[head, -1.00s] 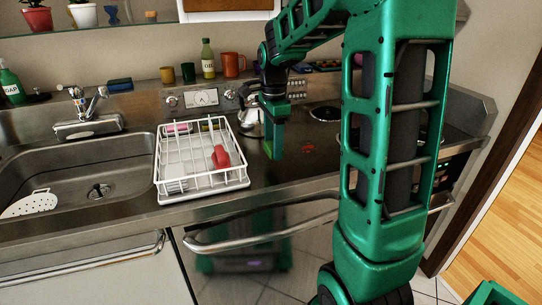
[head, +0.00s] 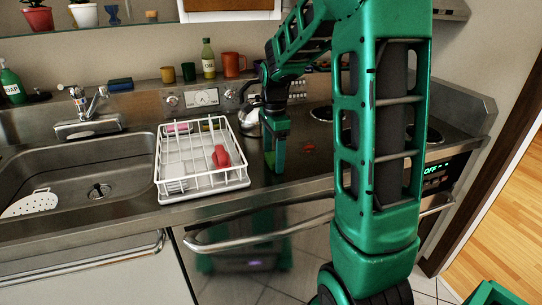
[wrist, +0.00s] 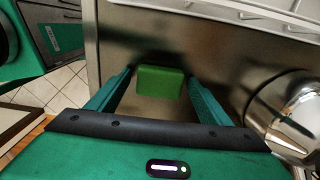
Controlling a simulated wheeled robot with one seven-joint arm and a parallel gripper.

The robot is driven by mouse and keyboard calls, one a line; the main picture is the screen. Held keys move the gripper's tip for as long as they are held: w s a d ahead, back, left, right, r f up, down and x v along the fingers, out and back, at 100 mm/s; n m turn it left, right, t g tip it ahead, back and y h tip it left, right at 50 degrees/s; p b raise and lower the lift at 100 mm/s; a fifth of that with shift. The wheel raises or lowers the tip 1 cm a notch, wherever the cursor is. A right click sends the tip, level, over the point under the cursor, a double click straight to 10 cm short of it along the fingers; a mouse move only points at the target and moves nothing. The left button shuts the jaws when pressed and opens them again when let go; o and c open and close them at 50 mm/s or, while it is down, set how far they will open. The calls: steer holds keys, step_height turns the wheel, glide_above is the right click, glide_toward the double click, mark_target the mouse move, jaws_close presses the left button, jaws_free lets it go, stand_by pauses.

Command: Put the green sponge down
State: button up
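The green sponge (wrist: 160,82) is a small bright green block between the two fingertips in the wrist view. My gripper (wrist: 161,78) has a finger close against each side of it and appears shut on it. In the head view my gripper (head: 276,150) points down over the steel counter (head: 310,174), just right of the dish rack. There the sponge (head: 268,160) is low at the counter surface and partly hidden by a finger. I cannot tell whether its underside touches the counter.
A white wire dish rack (head: 203,185) with a red item stands left of my gripper. A kettle (head: 250,124) stands close behind. Hob coils (head: 322,114) lie to the back right.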

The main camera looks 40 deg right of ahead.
mark_target(274, 156)
step_height(274, 156, up, 12)
steer(key=s+a+f+n, duration=0.1)
steer(key=s+f+n, duration=0.2)
steer(key=s, duration=0.6)
steer(key=s+a+f+n, duration=0.1)
steer(key=s+f+n, duration=0.2)
steer(key=s+n, duration=0.4)
steer(key=s+a+f+n, duration=0.1)
steer(key=s+f+n, duration=0.2)
steer(key=s, duration=0.9)
steer(key=shift+s+f+n, duration=0.15)
steer(key=shift+s+n, duration=0.15)
steer(key=shift+n, duration=0.6)
steer(key=shift+w+f, duration=0.25)
steer(key=shift+w, duration=0.35)
